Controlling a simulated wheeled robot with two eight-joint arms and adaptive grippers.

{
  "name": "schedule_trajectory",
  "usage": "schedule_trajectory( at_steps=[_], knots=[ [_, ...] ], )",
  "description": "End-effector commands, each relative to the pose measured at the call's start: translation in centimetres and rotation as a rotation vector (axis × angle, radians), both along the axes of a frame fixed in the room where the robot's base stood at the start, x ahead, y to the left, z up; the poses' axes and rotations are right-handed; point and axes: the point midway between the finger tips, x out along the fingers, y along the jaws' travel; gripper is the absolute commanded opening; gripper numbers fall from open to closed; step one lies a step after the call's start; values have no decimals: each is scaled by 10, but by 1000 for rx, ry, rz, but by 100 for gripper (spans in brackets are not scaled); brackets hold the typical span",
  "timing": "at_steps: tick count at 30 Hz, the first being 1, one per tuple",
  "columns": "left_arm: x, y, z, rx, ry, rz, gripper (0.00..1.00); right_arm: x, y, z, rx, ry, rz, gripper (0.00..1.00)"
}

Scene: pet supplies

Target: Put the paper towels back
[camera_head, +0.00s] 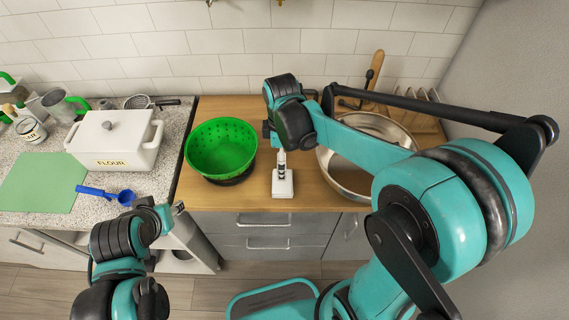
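No paper towel roll can be clearly made out in this view. A white object with a square base and a narrow upright part (283,184) stands on the wooden counter, right of the green colander. My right gripper (270,132) is just above this object, pointing down. Its fingers are mostly hidden by my wrist, so I cannot tell whether it touches or holds anything. My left gripper (165,210) is low at the left, in front of the counter edge and apart from the objects on top. Its fingers are too small to judge.
A green colander (221,147) and a large metal bowl (345,172) flank the white object. A white flour box (116,142), green board (42,183), blue scoop (105,193) and metal mugs (58,104) are on the left counter. A tiled wall (230,40) closes the back.

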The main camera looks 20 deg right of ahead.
Motion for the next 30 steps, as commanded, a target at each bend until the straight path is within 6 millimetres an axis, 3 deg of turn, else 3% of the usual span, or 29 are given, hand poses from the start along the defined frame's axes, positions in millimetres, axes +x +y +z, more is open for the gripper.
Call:
schedule_trajectory(
  at_steps=[5,12,18,24,30],
  knots=[
    [0,0,0,0,0,0,40,-15,-8,19,13,-74,-155,100],
    [0,0,0,0,0,0,40,-61,-29,50,129,-310,-674,100],
    [0,0,0,0,0,0,40,-91,-41,56,288,-463,-1046,100],
    [0,0,0,0,0,0,40,-102,-47,56,388,-525,-1222,100],
    [0,0,0,0,0,0,40,-102,-47,56,402,-531,-1244,100]
  ],
)
